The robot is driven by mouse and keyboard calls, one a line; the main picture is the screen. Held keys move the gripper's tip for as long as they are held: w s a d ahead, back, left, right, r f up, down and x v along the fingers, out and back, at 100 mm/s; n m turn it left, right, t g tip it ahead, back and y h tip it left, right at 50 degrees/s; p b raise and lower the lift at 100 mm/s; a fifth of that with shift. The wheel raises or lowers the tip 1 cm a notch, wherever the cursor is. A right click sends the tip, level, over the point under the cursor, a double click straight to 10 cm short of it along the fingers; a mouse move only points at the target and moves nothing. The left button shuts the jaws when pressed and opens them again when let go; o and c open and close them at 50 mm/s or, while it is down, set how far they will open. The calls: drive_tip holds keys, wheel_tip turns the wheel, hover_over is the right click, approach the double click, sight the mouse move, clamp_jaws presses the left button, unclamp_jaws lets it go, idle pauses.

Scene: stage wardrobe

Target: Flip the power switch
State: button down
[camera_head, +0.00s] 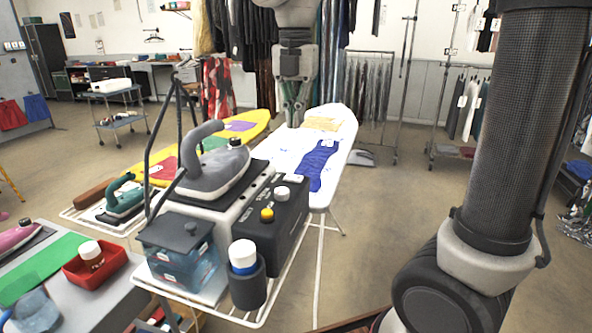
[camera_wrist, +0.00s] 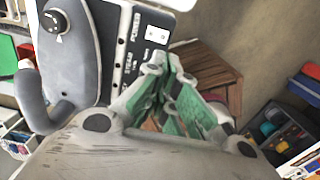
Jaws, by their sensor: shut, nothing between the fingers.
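The steam station (camera_head: 285,220) is a dark box with a white part beside it, and a large grey iron (camera_head: 212,172) rests on top. In the wrist view the station's dark panel (camera_wrist: 128,62) carries white lettering and a small white switch plate (camera_wrist: 157,35), which looks like the power switch. I cannot tell which way it is set. In the head view I cannot make out the switch. My gripper (camera_head: 292,120) points down over the white ironing board, behind the station. Its green-padded fingers (camera_wrist: 167,70) are shut and empty, apparently just short of the panel's edge in the wrist view.
A white ironing board (camera_head: 340,135) with a blue cloth (camera_head: 318,165) stands behind the station. A blue water tank (camera_head: 180,262) and a bottle in a cup (camera_head: 246,275) crowd its front. A dark cable stand (camera_head: 150,165) rises at left.

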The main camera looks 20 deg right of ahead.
sight(290, 183)
wheel_tip(290, 183, down, 13)
drive_tip(key=shift+r, duration=0.1)
idle(0.3)
drive_tip(key=shift+f, duration=0.2)
drive_tip(key=shift+s+d+f, duration=0.1)
drive_tip(key=shift+d+f, duration=0.05)
drive_tip(key=shift+f, duration=0.15)
drive_tip(key=shift+r, duration=0.1)
drive_tip(key=shift+w+a+r, duration=0.2)
drive_tip(key=shift+w+a, duration=0.25)
drive_tip(key=shift+a, duration=0.2)
